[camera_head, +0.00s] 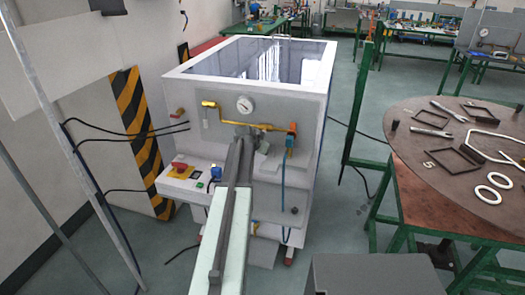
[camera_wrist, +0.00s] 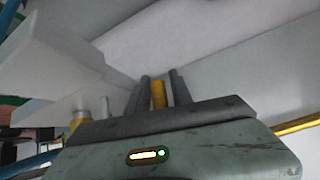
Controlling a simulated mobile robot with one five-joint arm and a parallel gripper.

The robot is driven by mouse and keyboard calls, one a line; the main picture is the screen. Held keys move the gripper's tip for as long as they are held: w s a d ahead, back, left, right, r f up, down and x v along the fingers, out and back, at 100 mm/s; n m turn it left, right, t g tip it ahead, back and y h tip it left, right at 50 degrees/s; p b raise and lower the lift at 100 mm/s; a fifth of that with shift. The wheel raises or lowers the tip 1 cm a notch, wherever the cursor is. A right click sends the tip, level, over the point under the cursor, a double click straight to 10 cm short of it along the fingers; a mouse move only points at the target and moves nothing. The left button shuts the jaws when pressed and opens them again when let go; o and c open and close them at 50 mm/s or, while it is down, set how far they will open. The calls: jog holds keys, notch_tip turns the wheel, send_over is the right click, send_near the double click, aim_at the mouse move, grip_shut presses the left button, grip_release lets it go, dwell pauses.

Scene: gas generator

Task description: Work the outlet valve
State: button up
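The white gas generator stands in the middle of the head view, with a round gauge (camera_head: 245,104) on its front panel. A brass pipe (camera_head: 266,126) runs below the gauge. It has a yellow lever-like end (camera_head: 209,104) at the left and an orange-red valve fitting (camera_head: 291,129) at the right. Which fitting is the outlet valve is not marked. My arm reaches up to the panel and hides part of the pipe's middle. In the wrist view, my gripper (camera_wrist: 160,82) has its dark fingers apart, with a yellow brass piece (camera_wrist: 158,95) showing between them. I cannot tell whether they grip it.
A control box with a red knob (camera_head: 179,167) and a blue knob (camera_head: 216,171) sits lower left of my arm. A blue hose (camera_head: 283,185) hangs below the orange-red fitting. A round table (camera_head: 430,165) with tools stands at the right.

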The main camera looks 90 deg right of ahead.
jog(key=shift+o, duration=0.2)
jog(key=shift+s+r, duration=0.1)
jog(key=shift+s, duration=0.05)
jog(key=p+v, duration=0.5)
jog(key=v, duration=0.3)
jog(key=shift+p, duration=0.35)
